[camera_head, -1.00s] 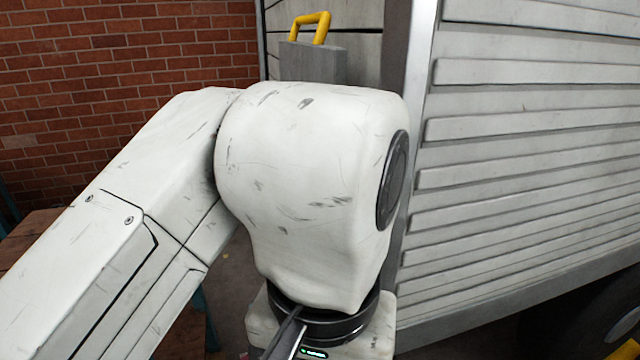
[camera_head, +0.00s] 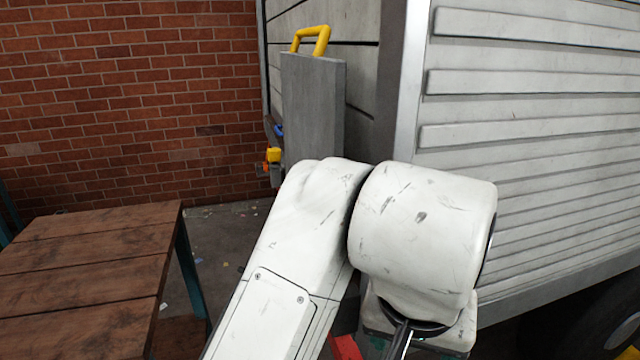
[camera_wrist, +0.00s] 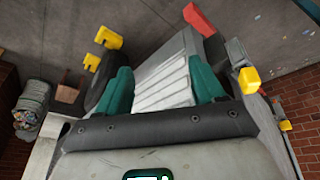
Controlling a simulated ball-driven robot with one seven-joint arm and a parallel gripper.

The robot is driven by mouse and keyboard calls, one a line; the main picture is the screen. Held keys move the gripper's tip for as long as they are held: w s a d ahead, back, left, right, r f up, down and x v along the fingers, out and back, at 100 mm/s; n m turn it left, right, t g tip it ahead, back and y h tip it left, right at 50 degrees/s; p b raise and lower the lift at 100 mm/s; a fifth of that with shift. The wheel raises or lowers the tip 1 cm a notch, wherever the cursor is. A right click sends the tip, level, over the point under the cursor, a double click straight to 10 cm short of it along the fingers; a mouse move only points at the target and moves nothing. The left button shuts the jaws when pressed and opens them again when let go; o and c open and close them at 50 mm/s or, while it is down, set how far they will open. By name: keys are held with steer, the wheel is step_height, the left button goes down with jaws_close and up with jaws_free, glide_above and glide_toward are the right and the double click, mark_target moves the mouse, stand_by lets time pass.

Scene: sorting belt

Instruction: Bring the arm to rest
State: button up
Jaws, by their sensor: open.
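My gripper (camera_wrist: 163,84) shows in the wrist view, with its two teal fingers spread wide apart. It is open, and I see nothing held between the fingers. Beyond them is the white ribbed side of a vehicle body, blurred by angle. In the head view my white arm fills the lower middle, bent at a large rounded joint. The fingers cannot be made out there.
A brown plank table (camera_head: 85,250) stands at the left in the head view. The ribbed white truck body (camera_head: 530,150) fills the right. A grey panel with a yellow handle (camera_head: 312,110) stands behind my arm. A brick wall (camera_head: 130,100) closes the back; some floor shows between.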

steer(key=w+d+f+n+t+h, duration=0.1)
steer(key=d+f+h, duration=0.1)
steer(key=d+f, duration=0.65)
steer(key=d+f+n+t+h, duration=0.1)
steer(key=d+f, duration=0.4)
steer(key=d, duration=0.6)
steer(key=s+a+f+n+g+y, duration=0.2)
steer(key=s+f+g+y, duration=0.2)
steer(key=s+f, duration=1.6)
steer(key=shift+s+a+f+y, duration=0.4)
steer(key=shift+s+y, duration=0.1)
steer(key=shift+s, duration=0.5)
